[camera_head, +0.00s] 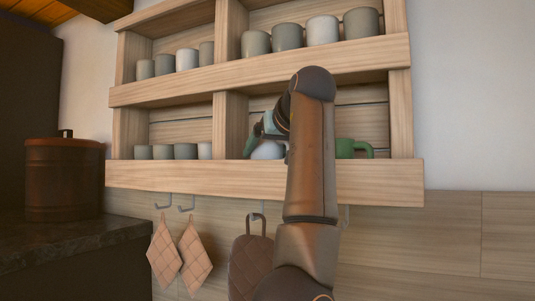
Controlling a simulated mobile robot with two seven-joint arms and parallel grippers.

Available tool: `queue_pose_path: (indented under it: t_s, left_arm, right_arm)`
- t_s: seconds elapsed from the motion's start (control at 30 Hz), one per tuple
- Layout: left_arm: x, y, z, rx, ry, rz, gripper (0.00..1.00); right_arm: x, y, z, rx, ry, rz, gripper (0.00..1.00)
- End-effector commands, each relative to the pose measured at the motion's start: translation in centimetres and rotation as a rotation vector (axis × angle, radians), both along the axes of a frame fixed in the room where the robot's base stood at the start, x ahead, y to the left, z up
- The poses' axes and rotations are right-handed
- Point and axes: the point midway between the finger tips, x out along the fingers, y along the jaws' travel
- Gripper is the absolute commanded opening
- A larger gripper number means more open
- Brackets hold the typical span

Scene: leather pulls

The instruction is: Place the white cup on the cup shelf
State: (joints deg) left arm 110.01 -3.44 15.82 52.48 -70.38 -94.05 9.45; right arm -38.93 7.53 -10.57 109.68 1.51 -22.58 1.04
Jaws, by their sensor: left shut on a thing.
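The cup shelf (180,175) is a light wooden wall rack with two levels, each split by an upright. My left arm rises in front of its lower right compartment and hides part of it. My left gripper (266,138) is inside that compartment, shut on the white cup (268,151). The cup shows only in part, low behind the front rail; I cannot tell whether it touches the shelf floor. My right gripper is not in view.
A green mug (352,149) stands in the same compartment, right of my arm. Several grey and pale cups (186,151) fill the other compartments. Pot holders (195,255) hang below on hooks. A brown lidded pot (65,178) stands on the dark counter (75,236) at left.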

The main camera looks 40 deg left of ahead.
Motion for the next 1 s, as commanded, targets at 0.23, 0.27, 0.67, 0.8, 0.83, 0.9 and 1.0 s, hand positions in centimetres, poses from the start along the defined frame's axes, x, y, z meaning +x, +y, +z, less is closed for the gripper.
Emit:
queue_pose_path:
  t_s: [0.23, 0.27, 0.67, 0.8, 0.83, 0.9, 1.0]
  left_arm:
    - [-0.05, -0.06, -0.91, 0.002, -0.001, -0.001, 0.19]
    - [-0.05, -0.05, -0.90, 0.002, -0.001, -0.001, 0.19]
    - [-0.05, -0.04, -1.17, 0.000, 0.001, 0.000, 1.00]
    - [-0.05, -0.04, -1.16, 0.000, 0.001, 0.000, 1.00]
    - [-0.05, -0.03, -1.15, 0.000, 0.001, 0.000, 1.00]
    - [-0.06, -0.04, -0.98, 0.000, 0.000, 0.000, 1.00]
    - [-0.27, -0.53, -0.67, 0.001, -0.002, -0.002, 1.00]
  right_arm:
    - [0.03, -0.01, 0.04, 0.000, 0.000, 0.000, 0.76]
    - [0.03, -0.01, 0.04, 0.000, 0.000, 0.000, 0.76]
    - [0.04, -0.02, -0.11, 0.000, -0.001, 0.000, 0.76]
    - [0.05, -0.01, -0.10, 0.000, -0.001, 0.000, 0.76]
    - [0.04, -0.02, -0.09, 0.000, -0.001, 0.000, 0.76]
    - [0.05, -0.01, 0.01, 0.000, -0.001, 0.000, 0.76]
    - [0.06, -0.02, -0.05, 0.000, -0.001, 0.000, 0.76]
